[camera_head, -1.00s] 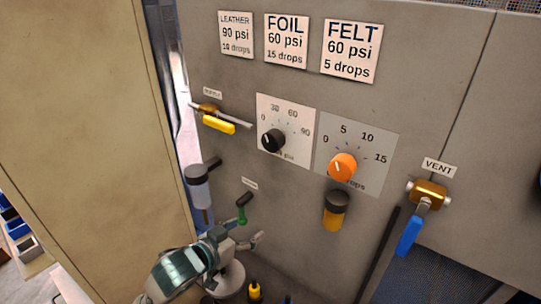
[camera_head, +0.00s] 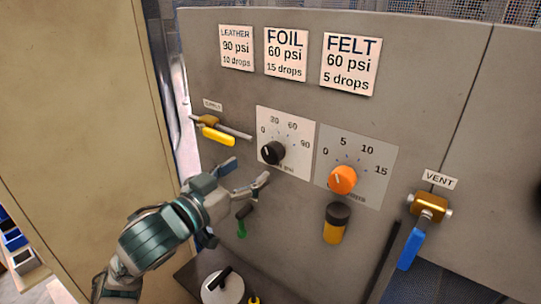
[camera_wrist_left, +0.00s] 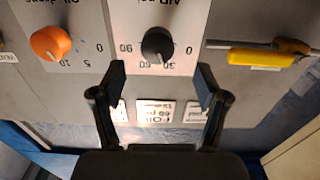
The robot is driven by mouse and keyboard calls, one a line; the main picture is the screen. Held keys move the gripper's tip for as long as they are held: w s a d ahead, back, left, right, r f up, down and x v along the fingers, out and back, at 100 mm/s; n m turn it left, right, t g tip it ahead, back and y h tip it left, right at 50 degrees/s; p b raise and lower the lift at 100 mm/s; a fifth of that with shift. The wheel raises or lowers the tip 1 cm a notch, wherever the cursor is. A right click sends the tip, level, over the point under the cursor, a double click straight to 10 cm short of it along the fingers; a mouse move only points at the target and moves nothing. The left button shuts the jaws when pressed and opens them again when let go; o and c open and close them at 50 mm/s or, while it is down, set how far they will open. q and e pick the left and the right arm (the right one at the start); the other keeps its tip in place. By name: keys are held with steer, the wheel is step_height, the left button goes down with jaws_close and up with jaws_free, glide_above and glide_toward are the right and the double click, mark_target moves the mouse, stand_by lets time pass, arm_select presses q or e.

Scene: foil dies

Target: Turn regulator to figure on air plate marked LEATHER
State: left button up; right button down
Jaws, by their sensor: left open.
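The LEATHER plate (camera_head: 237,48) at the panel's upper left appears to read 90 psi, 10 drops. The regulator is a black knob (camera_head: 271,153) on a white dial plate (camera_head: 296,128) with figures 0, 30, 60, 90. My left gripper (camera_head: 247,171) is open and empty, just below and left of the knob, fingers toward the panel. In the left wrist view, which is upside down, the black knob (camera_wrist_left: 158,44) lies ahead of the gap between the open fingers (camera_wrist_left: 160,80), apart from them.
An orange knob (camera_head: 342,180) for drops sits right of the regulator. A blue VENT lever (camera_head: 411,242) is at right. FOIL (camera_head: 286,52) and FELT (camera_head: 350,64) plates are above.

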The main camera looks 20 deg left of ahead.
mark_target(268, 157)
arm_select(q)
steer(key=x, duration=0.8)
steer(key=shift+w+d, duration=0.2)
steer(key=shift+d, duration=0.05)
steer(key=c, duration=1.2)
